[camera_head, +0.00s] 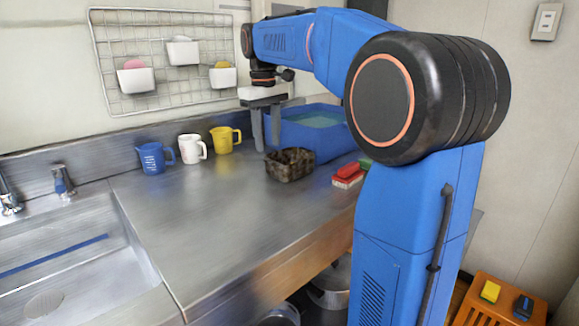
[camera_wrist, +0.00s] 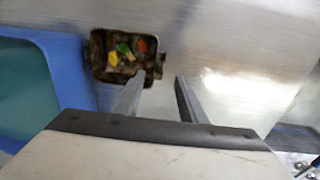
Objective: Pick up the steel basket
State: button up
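The steel basket (camera_head: 288,171) is a small dark brownish, mottled open box upright on the steel counter, in front of the blue tub. In the wrist view the basket (camera_wrist: 97,52) is at the upper left, with small green, yellow and orange items inside. My gripper (camera_head: 266,147) is open and points down, above the counter close to the basket's left side. In the wrist view my gripper (camera_wrist: 159,78) has its fingers apart with bare counter between them. One finger overlaps the basket's lower right corner in that view; I cannot tell whether they touch.
The blue tub (camera_head: 318,146) of water stands right behind the basket. A red-and-white block (camera_head: 347,177) lies to its right. Blue (camera_head: 153,158), white (camera_head: 191,148) and yellow (camera_head: 224,140) cups stand along the back wall. The counter's front middle is clear, with a sink (camera_head: 85,280) at left.

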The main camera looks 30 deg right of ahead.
aim_at(270, 160)
jog(key=shift+d+f, duration=0.15)
jog(key=shift+f, duration=1.85)
jog(key=shift+d+f, duration=0.15)
jog(key=shift+f, duration=1.8)
grip_shut()
